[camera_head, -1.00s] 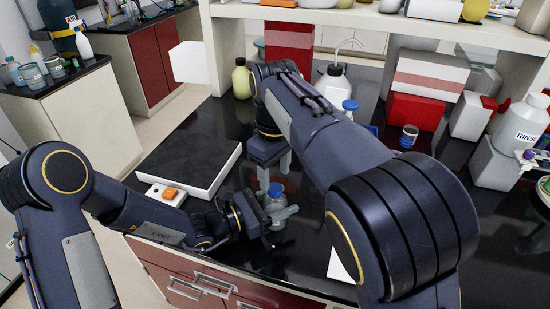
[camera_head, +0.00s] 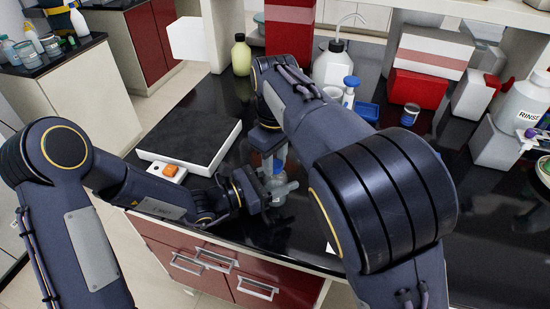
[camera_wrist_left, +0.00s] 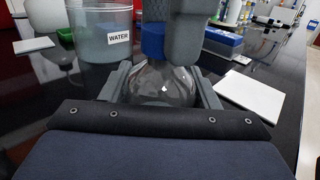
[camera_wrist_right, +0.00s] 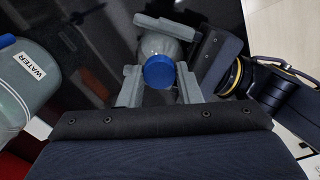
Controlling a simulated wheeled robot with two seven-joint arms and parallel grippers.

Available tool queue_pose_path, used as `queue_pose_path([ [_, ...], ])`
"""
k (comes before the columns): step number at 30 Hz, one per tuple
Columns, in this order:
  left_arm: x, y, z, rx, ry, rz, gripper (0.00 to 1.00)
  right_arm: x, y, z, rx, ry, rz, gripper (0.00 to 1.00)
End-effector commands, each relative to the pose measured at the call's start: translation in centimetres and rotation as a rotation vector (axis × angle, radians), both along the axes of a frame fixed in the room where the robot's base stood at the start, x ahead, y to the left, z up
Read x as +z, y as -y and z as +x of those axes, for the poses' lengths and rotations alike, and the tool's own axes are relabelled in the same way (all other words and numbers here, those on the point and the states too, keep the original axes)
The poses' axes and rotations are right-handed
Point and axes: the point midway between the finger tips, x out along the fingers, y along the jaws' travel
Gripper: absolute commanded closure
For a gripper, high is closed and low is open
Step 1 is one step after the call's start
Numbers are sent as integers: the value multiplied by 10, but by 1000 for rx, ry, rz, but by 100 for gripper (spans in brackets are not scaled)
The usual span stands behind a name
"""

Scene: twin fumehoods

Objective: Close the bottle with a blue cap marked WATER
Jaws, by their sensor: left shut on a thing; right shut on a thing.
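A clear, rounded bottle (camera_head: 277,187) stands near the front edge of the black bench. My left gripper (camera_head: 268,192) is shut around its body from the left; the left wrist view shows the clear glass (camera_wrist_left: 160,85) between its fingers. My right gripper (camera_wrist_right: 160,85) reaches down from above, shut on a blue cap (camera_wrist_right: 159,72). The cap (camera_wrist_left: 153,40) sits at the bottle's top; its threads are hidden. No label shows on the held bottle. A larger container marked WATER (camera_wrist_left: 95,45) stands apart, also in the right wrist view (camera_wrist_right: 25,85); my right arm hides it in the head view.
A black-topped white slab (camera_head: 190,150) lies left of the bottle. A yellow-green bottle (camera_head: 241,55), a white wash bottle (camera_head: 331,63), a blue tray (camera_head: 367,111) and a RINSE bottle (camera_head: 522,108) stand farther back. A white sheet (camera_wrist_left: 255,97) lies beside the held bottle.

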Motion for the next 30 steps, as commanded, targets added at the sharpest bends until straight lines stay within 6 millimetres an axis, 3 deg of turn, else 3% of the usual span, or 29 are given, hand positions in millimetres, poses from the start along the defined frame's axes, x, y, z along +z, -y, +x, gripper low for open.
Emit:
queue_pose_path([
  [5,0,0,0,0,0,0,100,0,1,1,-75,1,0,97],
  [12,0,0,0,0,0,0,100,0,1,1,-473,3,0,97],
  [16,0,0,0,0,0,0,100,0,1,1,-458,3,-1,97],
  [17,0,0,0,0,0,0,100,0,1,1,-458,3,-1,68],
  [21,0,0,0,0,0,0,100,0,1,1,-456,2,-1,50],
  [30,0,0,0,0,0,0,100,1,0,1,-454,2,1,48],
])
